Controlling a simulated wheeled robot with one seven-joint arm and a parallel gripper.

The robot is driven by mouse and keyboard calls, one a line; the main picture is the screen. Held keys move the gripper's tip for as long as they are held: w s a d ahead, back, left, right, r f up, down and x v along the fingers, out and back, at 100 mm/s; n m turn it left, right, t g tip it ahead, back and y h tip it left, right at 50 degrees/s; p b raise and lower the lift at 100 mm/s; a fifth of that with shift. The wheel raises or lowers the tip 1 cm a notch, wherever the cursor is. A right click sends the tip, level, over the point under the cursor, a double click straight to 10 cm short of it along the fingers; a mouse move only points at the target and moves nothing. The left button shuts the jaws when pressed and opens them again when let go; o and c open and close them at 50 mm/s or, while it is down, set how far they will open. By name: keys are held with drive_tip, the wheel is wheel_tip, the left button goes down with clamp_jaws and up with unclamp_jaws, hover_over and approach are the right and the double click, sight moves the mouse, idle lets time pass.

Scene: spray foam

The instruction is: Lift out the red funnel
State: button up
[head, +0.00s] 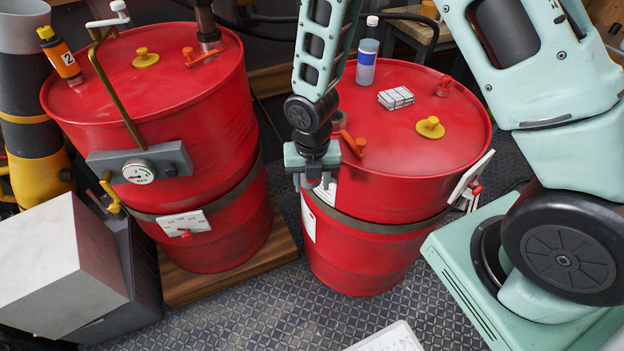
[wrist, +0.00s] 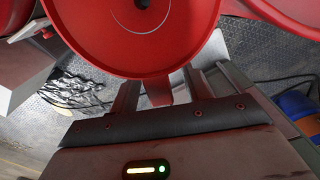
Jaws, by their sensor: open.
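The red funnel (wrist: 105,30) fills the upper middle of the wrist view as a round red bowl with a thick rim. A dark spot shows at its middle, near the top edge. A narrow red tab extends from its rim between my two fingers. My gripper (head: 312,182) is at the left side of the right red drum (head: 400,190) in the head view. In the wrist view my gripper (wrist: 165,88) is open, with its fingers on either side of the tab and gaps showing. I cannot pick out the funnel in the head view.
The left red drum (head: 150,90) stands on a wooden pallet (head: 230,270). A clear bottle (head: 367,62), a white stack (head: 396,98), an orange valve handle (head: 350,142) and a yellow cap (head: 430,127) are on the right drum. A pale box (head: 60,265) is at lower left.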

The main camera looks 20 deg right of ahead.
clamp_jaws()
drive_tip(key=shift+r+p, duration=1.3)
drive_tip(key=shift+r, duration=0.25)
